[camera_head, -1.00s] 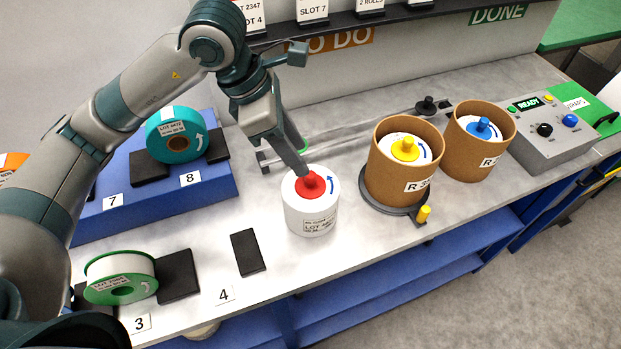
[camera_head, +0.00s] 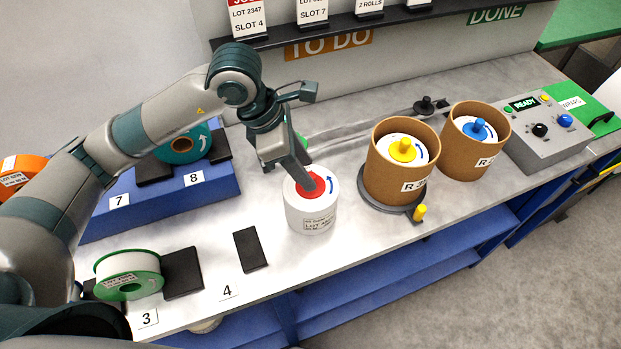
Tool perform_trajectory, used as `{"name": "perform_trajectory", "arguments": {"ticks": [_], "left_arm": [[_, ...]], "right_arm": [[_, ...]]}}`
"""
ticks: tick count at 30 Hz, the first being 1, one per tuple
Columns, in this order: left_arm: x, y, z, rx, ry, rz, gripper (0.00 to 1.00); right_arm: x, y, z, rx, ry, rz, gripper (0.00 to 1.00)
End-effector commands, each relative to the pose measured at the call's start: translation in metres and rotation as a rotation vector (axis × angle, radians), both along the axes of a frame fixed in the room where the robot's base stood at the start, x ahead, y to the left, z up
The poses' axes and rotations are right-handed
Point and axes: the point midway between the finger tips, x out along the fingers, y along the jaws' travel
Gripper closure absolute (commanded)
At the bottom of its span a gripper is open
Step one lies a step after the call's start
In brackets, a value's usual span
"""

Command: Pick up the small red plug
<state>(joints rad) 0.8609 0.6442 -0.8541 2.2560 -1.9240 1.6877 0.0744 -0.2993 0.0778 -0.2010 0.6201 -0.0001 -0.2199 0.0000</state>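The small red plug (camera_head: 316,192) sits in the top of a white roll (camera_head: 310,213) that stands upright on the grey bench. Its red flange shows, and its knob is hidden behind the fingers. My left gripper (camera_head: 309,183) reaches down from the upper left with its fingertips at the plug's knob. The fingers overlap in this view, so I cannot tell whether they are open or shut on it. My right gripper is not in view.
Two brown tubs (camera_head: 380,180) (camera_head: 458,152) with yellow and blue plugs stand to the right. A control box (camera_head: 550,145) is at the far right. A dark pad (camera_head: 251,250) lies in front of the white roll.

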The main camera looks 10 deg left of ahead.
Motion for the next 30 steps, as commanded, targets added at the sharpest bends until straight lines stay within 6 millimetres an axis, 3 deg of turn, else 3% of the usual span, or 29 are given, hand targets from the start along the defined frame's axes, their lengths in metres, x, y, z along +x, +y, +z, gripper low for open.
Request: {"name": "perform_trajectory", "arguments": {"ticks": [6,20,25,30], "left_arm": [[0.002,-0.006,-0.014,0.000,0.001,-0.001,0.60],[0.002,-0.006,-0.015,0.000,0.000,-0.001,0.60],[0.002,-0.006,-0.015,0.000,0.001,-0.001,1.00],[0.002,-0.006,-0.015,0.000,0.001,-0.001,1.00]], "right_arm": [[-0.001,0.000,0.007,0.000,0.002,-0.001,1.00],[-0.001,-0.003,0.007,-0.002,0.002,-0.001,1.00],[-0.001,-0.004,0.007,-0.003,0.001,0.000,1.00],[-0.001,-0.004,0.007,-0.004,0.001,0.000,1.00]]}}
